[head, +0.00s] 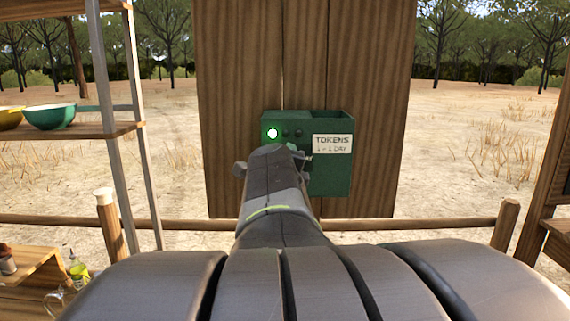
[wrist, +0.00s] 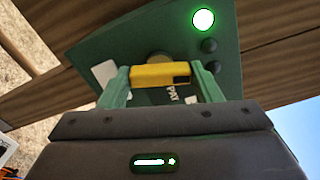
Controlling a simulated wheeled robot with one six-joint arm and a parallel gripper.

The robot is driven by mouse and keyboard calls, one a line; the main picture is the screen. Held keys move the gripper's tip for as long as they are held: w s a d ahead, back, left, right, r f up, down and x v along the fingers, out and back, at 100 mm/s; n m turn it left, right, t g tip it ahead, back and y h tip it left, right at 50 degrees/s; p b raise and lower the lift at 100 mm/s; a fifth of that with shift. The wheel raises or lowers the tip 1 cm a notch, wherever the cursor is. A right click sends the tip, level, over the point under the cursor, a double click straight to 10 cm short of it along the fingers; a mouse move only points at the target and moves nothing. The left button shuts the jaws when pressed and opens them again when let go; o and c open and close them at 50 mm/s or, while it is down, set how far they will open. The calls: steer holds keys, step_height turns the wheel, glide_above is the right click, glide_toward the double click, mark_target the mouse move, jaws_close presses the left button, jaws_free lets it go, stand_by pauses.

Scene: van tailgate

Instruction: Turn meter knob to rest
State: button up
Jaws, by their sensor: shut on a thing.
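The meter (head: 333,175) is a green box on a wooden board, with a label reading "TOKENS 1 = 1 DAY". Its top-left lamp is lit white with a green glow, and the lamps beside it are dark. In the wrist view, the knob (wrist: 160,75) is a yellow bar with a dark mark at its right end. My gripper (wrist: 161,82) has its green fingers at both ends of the bar, shut on it. The bar lies nearly level in this view. "PAY" and a white patch show on the panel (wrist: 228,85) near it. In the head view my arm hides the knob.
A shelf (head: 90,132) with a green bowl (head: 50,117) and a yellow bowl (head: 9,118) stands at the left. Bottles stand on a wooden surface at lower left. A wooden rail (head: 400,223) runs behind. Open dry ground lies beyond.

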steer(key=shift+n+p, duration=0.35)
steer(key=shift+n, duration=1.55)
steer(key=shift+o, duration=0.2)
steer(key=o, duration=1)
steer(key=shift+c, duration=0.2)
